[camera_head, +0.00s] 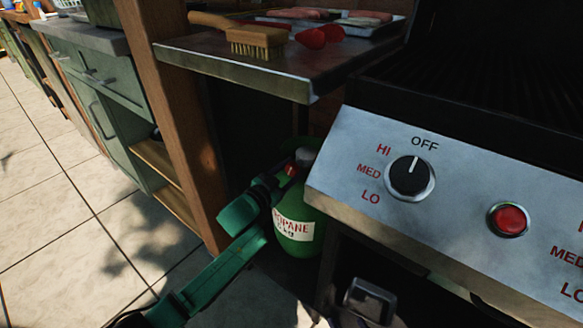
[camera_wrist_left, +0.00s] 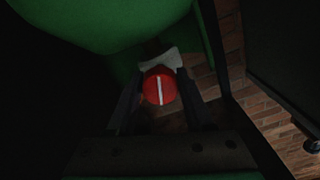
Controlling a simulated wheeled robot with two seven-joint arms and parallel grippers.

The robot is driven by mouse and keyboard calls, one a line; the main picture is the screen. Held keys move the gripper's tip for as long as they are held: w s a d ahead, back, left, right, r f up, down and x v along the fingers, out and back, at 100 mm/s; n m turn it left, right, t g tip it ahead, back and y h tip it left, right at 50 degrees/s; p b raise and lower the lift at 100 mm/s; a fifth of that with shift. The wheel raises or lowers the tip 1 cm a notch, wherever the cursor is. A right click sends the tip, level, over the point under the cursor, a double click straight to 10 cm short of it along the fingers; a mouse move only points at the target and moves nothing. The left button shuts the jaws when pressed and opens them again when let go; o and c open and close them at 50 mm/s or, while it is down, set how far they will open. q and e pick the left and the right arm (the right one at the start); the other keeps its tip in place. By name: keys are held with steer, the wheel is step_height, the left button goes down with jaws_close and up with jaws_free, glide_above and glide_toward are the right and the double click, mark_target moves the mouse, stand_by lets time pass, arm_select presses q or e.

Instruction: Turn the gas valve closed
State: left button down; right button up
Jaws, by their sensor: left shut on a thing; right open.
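The green propane bottle (camera_head: 297,238) stands under the grill, with a white label and a valve on top. The red gas valve knob (camera_head: 291,170) is small and partly hidden in the head view. In the left wrist view the knob (camera_wrist_left: 159,88) faces me, with a white line running nearly upright across it. My left gripper (camera_head: 284,174) reaches in from the lower left and is shut on the knob, one dark finger on each side. The green bottle (camera_wrist_left: 105,22) fills the top of that view.
The grill's front panel (camera_head: 345,150) overhangs on the right, its black burner knob (camera_head: 408,176) pointing near OFF. A metal side shelf (camera_head: 250,78) with a brush (camera_head: 245,35) is above. A wooden post (camera_head: 180,120) stands left. A brick wall (camera_wrist_left: 280,115) is close behind.

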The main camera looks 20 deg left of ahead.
arm_select(q)
steer(key=m, duration=0.2)
steer(key=shift+m+p, duration=0.3)
steer(key=shift+m, duration=0.1)
steer(key=m, duration=0.3)
steer(key=shift+m, duration=0.3)
steer(key=m, duration=0.4)
steer(key=shift+m+b, duration=0.5)
steer(key=shift+m, duration=0.9)
arm_select(e)
steer(key=shift+s+f, duration=0.1)
steer(key=shift+f, duration=0.05)
arm_select(q)
steer(key=shift+m, duration=0.3)
steer(key=shift+c, duration=1.7)
jaws_free()
steer(key=shift+r, duration=0.1)
steer(key=shift+a, duration=0.1)
